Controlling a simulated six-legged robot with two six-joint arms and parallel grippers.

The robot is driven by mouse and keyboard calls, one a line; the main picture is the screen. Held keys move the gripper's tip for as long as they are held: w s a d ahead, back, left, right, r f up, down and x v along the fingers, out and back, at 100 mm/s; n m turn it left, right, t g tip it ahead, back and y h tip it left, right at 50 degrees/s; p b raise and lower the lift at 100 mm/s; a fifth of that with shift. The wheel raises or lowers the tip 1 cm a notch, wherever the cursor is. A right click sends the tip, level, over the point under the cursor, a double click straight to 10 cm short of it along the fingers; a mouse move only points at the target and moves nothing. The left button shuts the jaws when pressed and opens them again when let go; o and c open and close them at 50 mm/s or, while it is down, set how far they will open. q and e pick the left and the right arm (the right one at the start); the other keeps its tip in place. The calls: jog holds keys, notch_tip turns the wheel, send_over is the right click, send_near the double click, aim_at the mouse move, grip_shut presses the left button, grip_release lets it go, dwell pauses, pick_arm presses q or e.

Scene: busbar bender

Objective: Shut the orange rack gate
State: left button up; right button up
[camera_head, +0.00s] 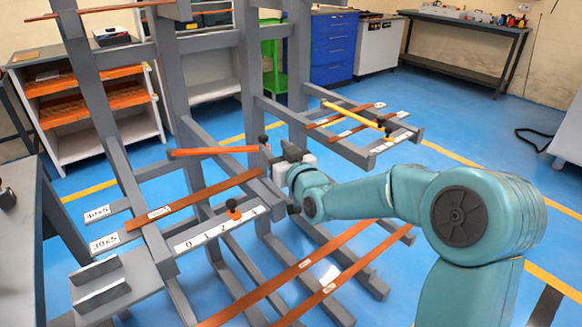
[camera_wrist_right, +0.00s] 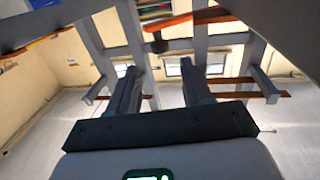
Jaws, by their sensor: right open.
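The orange gate bar (camera_head: 215,151) lies roughly level across the middle of the grey rack (camera_head: 178,85), with a dark knob near its right end. It also shows at the top of the right wrist view (camera_wrist_right: 195,18), with a dark knob (camera_wrist_right: 158,45) at its left end. My right gripper (camera_head: 287,153) is just right of that end in the head view. Its two fingers (camera_wrist_right: 160,80) are apart with nothing between them, below the bar in the wrist view. Whether a finger touches the bar cannot be told. My left gripper is not in view.
A yellow bar (camera_head: 352,115) with a dark knob spans the right-hand rack arms. Brown flat bars (camera_head: 305,265) lie on the lower arms. A numbered white scale (camera_head: 217,230) carries a small orange-and-black stop (camera_head: 233,211). Rack posts stand close around my gripper.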

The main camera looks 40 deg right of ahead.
jog(key=v, duration=0.8)
jog(key=shift+s, duration=0.15)
jog(key=shift+c, duration=0.3)
